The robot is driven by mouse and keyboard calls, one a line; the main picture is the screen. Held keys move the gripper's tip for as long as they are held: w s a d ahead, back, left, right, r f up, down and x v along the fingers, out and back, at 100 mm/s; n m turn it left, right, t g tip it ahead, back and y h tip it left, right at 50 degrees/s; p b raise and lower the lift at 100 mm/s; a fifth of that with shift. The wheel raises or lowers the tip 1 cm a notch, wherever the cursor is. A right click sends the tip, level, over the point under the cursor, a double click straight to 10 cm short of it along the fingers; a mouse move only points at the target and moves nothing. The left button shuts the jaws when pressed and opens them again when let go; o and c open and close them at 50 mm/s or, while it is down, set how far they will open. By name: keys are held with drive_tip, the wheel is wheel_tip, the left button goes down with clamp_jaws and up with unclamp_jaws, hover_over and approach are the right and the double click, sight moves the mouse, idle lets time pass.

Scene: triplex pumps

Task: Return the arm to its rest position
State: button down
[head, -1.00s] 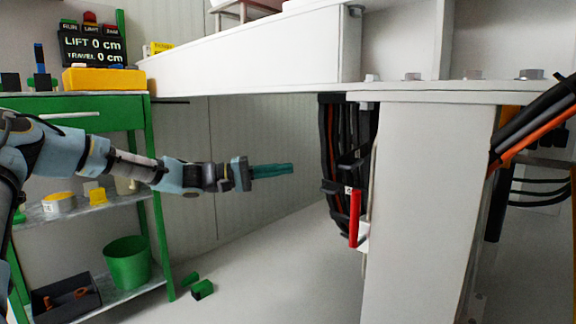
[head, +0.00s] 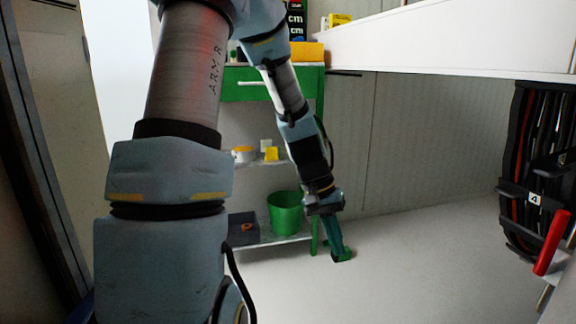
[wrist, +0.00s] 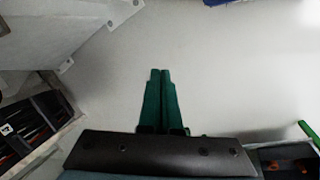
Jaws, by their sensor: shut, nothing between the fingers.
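My arm fills the left and middle of the head view, its large links close to the camera. My gripper (head: 336,238) hangs at the end of the arm, pointing down in front of the green shelf unit. Its teal fingers also show in the wrist view (wrist: 160,76), lying side by side. The gripper is shut and nothing shows between its fingers.
The green shelf unit (head: 246,88) holds a green bucket (head: 286,214), a dark bin (head: 243,230) and a yellow box (head: 310,52). A white beam (head: 450,42) crosses the upper right. Black cables and a red handle (head: 552,242) are at right. The floor (head: 420,270) is mostly clear.

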drive_tip(key=s+a+r+n+t+y+p, duration=0.15)
drive_tip(key=a+r, duration=0.25)
drive_tip(key=a, duration=0.5)
drive_tip(key=s+a+r+n+t+y+p, duration=0.1)
drive_tip(key=s+a+r+n+t+y, duration=0.15)
drive_tip(key=a, duration=0.65)
wheel_tip(320, 180, up, 37)
drive_tip(key=m+p, duration=0.1)
drive_tip(key=p, duration=3.6)
drive_tip(key=shift+w+d+r, duration=0.2)
drive_tip(key=shift+w+d, duration=0.05)
drive_tip(key=shift+w, duration=0.2)
drive_tip(key=c, duration=1.5)
unclamp_jaws()
